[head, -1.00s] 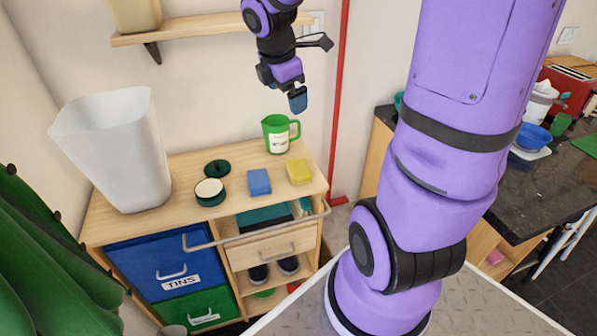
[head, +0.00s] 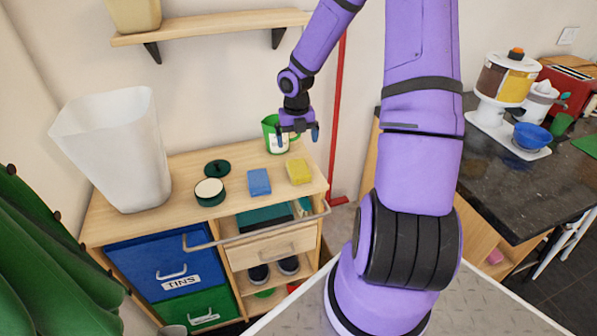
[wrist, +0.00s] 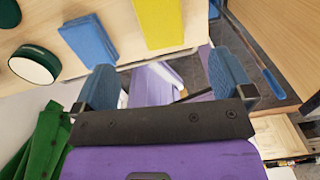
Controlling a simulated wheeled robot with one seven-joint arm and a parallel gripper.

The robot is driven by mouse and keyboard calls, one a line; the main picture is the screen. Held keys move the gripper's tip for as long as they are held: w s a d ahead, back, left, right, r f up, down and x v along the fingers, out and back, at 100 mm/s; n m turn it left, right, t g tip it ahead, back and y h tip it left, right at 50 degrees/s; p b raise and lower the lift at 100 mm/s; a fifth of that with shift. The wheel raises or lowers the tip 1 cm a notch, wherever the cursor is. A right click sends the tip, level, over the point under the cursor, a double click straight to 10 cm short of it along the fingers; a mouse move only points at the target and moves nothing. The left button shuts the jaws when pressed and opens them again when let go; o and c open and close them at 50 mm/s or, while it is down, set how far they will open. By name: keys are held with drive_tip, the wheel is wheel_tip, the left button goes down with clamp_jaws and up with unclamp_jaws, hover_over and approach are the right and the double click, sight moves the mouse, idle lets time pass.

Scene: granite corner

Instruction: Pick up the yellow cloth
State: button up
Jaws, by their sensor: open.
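The yellow cloth (head: 299,171) is a small folded block lying on the wooden cabinet top, near its right front part. It also shows at the top of the wrist view (wrist: 160,22). My gripper (head: 298,141) is open and empty, above the cabinet top and in front of the green mug (head: 271,135), apart from the cloth. In the wrist view its two blue fingertips (wrist: 160,82) are spread wide, with the cloth beyond them and nothing between them but distant background.
A blue cloth (head: 259,182) lies just left of the yellow one. A round dark-green tin (head: 209,192) and its lid (head: 217,167) sit further left, beside a tall white bin (head: 115,150). A rail (head: 270,232) runs along the cabinet front. A shelf (head: 215,25) hangs above.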

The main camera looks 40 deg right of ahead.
drive_tip(key=shift+w+d+f+n, duration=0.1)
drive_tip(key=shift+f+n, duration=0.2)
drive_tip(key=shift+f, duration=0.35)
hover_over(299, 167)
drive_tip(key=f, duration=0.5)
drive_tip(key=shift+w, duration=0.25)
drive_tip(key=shift+s+f, duration=0.15)
drive_tip(key=shift+f, duration=1.25)
drive_tip(key=shift+s+f, duration=0.1)
drive_tip(key=shift+f, duration=1.25)
drive_tip(key=shift+c, duration=0.5)
drive_tip(key=c, duration=0.9)
